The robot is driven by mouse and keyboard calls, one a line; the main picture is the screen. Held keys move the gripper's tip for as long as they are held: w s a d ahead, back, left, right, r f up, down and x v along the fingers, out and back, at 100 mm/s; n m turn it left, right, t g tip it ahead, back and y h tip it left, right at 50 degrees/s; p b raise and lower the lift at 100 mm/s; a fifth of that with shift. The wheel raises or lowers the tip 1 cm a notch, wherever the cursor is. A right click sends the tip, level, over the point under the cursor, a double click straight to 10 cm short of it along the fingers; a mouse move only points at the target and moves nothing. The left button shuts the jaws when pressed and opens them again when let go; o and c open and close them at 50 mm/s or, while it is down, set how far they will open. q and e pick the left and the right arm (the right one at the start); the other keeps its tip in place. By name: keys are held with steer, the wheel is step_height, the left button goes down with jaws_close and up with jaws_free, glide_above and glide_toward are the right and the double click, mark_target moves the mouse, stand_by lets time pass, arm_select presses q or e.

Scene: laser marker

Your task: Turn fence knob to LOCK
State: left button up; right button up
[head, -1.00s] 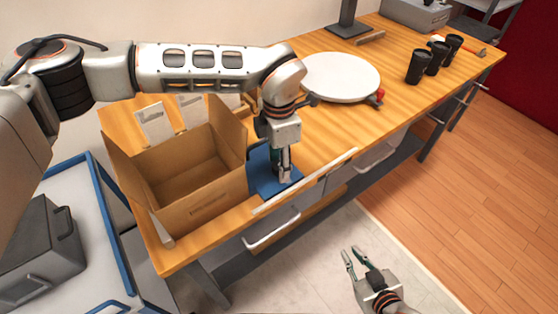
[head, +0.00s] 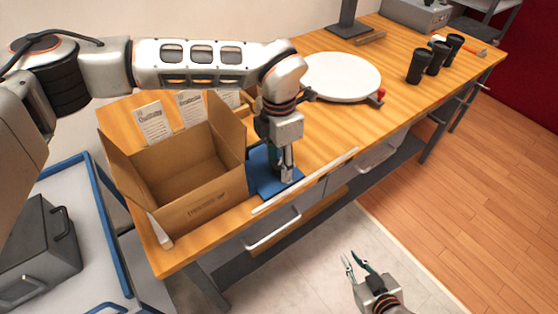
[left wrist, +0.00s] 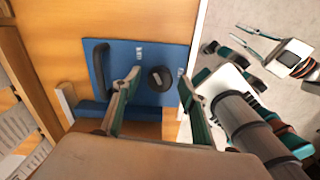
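A blue fence plate (left wrist: 122,58) lies on the wooden table and also shows in the head view (head: 266,182). Its round black knob (left wrist: 160,78) has a small white label on each side, too small to read. My left gripper (left wrist: 158,88) points down over the plate, open, with one finger on each side of the knob and a gap to it; contact cannot be told. In the head view my left gripper (head: 288,176) hides the knob. My right gripper (head: 352,261) is open and empty over the floor in front of the table.
An open cardboard box (head: 205,200) stands left of the plate, close to my left gripper. A dark curved handle (left wrist: 100,68) rises from the plate. A white turntable (head: 342,76) and several black cups (head: 418,67) stand further right. A white strip (head: 305,180) runs along the front edge.

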mark_target(279, 164)
arm_select(q)
step_height(279, 164, up, 12)
stand_by(0.7)
stand_by(0.4)
